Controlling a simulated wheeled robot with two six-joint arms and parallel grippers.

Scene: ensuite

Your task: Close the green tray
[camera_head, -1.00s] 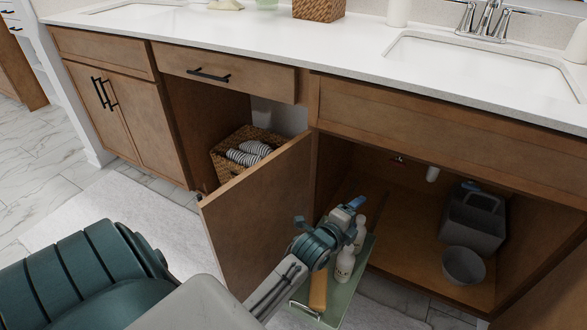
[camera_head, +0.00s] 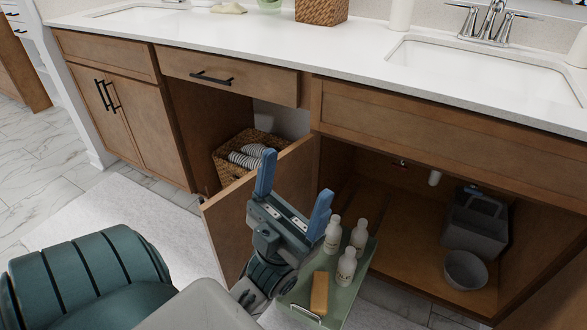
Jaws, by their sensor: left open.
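The green tray (camera_head: 345,306) is pulled out of the open cabinet under the right sink and juts past the cabinet front. Several white bottles (camera_head: 347,266) and a tan block (camera_head: 319,293) stand on it. A metal handle (camera_head: 306,314) is on its front edge. My left gripper (camera_head: 292,192) is open and empty, its blue fingers pointing up, to the left of the bottles and in front of the open cabinet door. My left arm hides the tray's left side. My right gripper is not in view.
The open cabinet door (camera_head: 232,222) stands left of the tray. Inside the cabinet are a grey caddy (camera_head: 474,222) and a grey bowl (camera_head: 465,270). A wicker basket (camera_head: 228,163) sits in the open space to the left. The white countertop (camera_head: 330,53) runs above.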

